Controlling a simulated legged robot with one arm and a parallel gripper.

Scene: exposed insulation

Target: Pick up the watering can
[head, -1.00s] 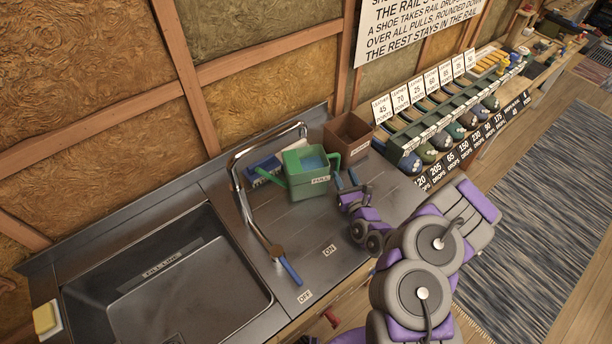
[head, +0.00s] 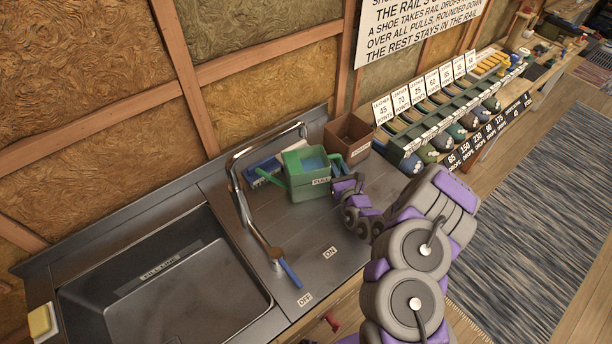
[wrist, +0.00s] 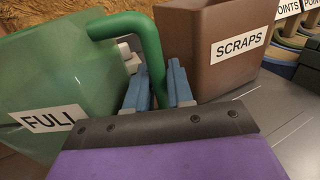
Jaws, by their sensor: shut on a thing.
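The green watering can (head: 308,184) stands upright on the metal counter behind the tap, with a "FULL" label on its side. It also shows at the left of the wrist view (wrist: 60,85). Its tube-like handle (wrist: 150,50) curves down between the blue fingers of my gripper (wrist: 157,88). My gripper, also in the head view (head: 341,166), is shut on this handle at the can's right side. The lower end of the handle is hidden behind my wrist.
A brown "SCRAPS" box (head: 348,138) stands close to the right of the can. A blue object (head: 264,170) lies behind it on the left. The curved tap (head: 236,185) and the sink (head: 165,285) are to the left. Shoe racks (head: 440,125) are farther right.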

